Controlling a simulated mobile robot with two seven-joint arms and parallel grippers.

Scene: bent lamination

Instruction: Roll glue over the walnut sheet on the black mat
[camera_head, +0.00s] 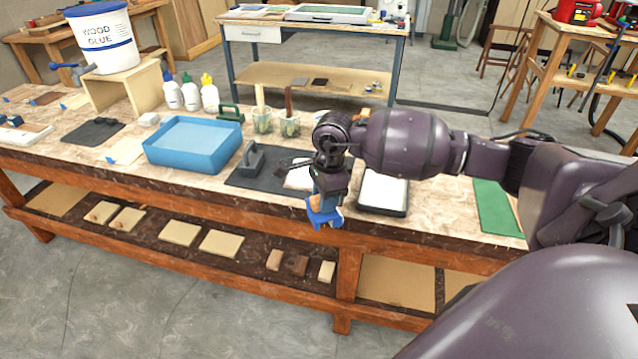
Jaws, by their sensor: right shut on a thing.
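My right gripper (327,188) is over the front part of the bench, pointing down. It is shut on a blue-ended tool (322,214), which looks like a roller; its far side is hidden. The black mat (240,180) lies on the bench left of the gripper. A pale flat piece (298,176) shows at the mat's right, partly hidden by the gripper. I cannot make out a walnut sheet on the mat. A black tray with a white inside (383,190) lies right of the gripper. My left gripper is out of view.
A blue tub (193,145), glue bottles (190,93), cups with brushes (289,124) and a wood glue bucket (103,38) stand left and behind. A green mat (497,208) lies right. The bench's front edge (240,204) runs just below the mat.

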